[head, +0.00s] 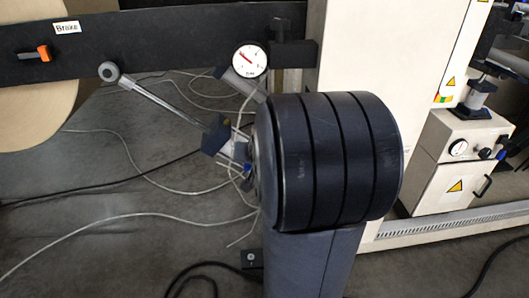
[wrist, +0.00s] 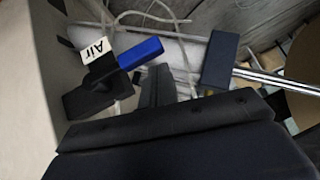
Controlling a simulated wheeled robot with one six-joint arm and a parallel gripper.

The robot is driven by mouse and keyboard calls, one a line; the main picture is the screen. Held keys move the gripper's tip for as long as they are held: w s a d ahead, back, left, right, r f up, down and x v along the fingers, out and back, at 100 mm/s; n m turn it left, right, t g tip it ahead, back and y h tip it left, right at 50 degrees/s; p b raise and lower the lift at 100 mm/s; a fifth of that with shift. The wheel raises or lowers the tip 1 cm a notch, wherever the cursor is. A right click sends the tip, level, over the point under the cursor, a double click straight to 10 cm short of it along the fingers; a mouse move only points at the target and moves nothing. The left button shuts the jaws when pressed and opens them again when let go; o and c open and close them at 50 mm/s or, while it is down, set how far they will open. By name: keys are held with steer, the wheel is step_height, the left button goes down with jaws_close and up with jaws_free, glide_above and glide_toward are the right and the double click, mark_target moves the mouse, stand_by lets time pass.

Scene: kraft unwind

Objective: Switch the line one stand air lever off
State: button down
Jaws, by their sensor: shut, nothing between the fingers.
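The air lever (wrist: 141,53) has a blue handle on a black mount, beside a white "Air" tag (wrist: 94,50) in the wrist view. The handle points to the upper right in that view. My gripper (wrist: 156,80) is shut and empty, its dark fingers just below and right of the blue handle; I cannot tell whether they touch it. In the head view my arm's wide black joint hides the gripper and most of the lever; a small blue patch (head: 247,171) shows at the joint's left edge.
A chrome rod (head: 163,104) with a round knob rises from a dark block beside my arm. A dark beam (head: 180,38) carries a "Brake" tag and an orange lever (head: 43,53). A dial gauge (head: 250,61) stands behind my arm. Loose hoses cross the floor at left.

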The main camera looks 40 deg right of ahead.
steer(key=w+r+p+v, duration=0.1)
steer(key=p+v, duration=0.4)
steer(key=v, duration=0.7)
steer(key=shift+w+a+r, duration=0.3)
steer(key=shift+w+a, duration=0.05)
steer(key=shift+w, duration=0.15)
